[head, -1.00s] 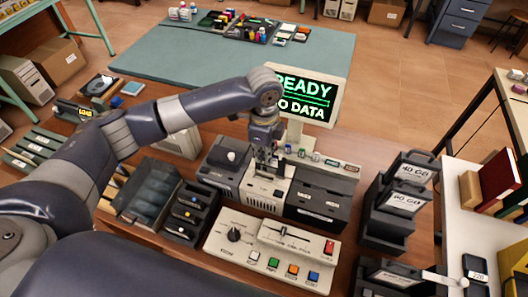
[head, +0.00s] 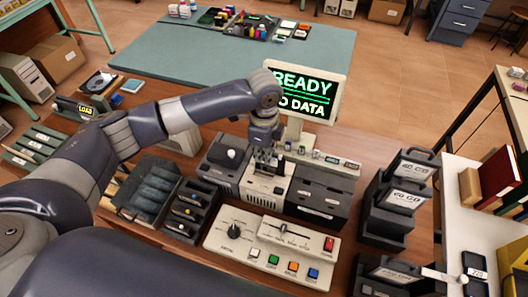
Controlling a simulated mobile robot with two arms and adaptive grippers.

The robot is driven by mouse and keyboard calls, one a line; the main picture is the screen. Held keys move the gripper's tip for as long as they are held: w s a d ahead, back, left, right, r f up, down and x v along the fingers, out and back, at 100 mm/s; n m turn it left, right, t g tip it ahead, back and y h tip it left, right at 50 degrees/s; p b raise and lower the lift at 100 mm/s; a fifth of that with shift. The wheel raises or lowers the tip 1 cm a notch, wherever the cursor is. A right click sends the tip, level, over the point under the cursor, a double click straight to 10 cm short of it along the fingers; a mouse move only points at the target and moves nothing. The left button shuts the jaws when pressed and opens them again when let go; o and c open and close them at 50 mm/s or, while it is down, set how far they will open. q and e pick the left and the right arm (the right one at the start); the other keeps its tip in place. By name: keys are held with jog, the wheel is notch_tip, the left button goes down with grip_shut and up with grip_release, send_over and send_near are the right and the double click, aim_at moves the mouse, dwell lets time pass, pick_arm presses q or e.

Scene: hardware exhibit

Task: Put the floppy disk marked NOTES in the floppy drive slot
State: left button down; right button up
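My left gripper (head: 268,161) points down over the beige drive unit (head: 262,190), near its top rear. Its fingers are small and dark, so I cannot tell whether they are open or shut, or whether they touch the unit. I cannot make out a disk marked NOTES; if one is at the fingers, it is too small or hidden to identify. The drive's slot is not clear either. My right gripper is not in view.
A dark unit (head: 319,195) stands right of the drive, and a control panel (head: 270,250) with a lever and coloured buttons lies in front. A monitor (head: 306,92) stands behind. Black racks flank the area: one (head: 190,210) at left, one (head: 396,200) at right.

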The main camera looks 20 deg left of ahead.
aim_at(264, 166)
pick_arm(q)
jog(key=shift+f, duration=0.85)
jog(key=shift+f+b, duration=0.85)
jog(key=shift+f, duration=1.25)
jog(key=c, duration=1.7)
grip_release()
notch_tip(264, 166, up, 8)
jog(key=p, duration=0.8)
jog(key=shift+r+p, duration=0.15)
jog(key=shift+p, duration=0.2)
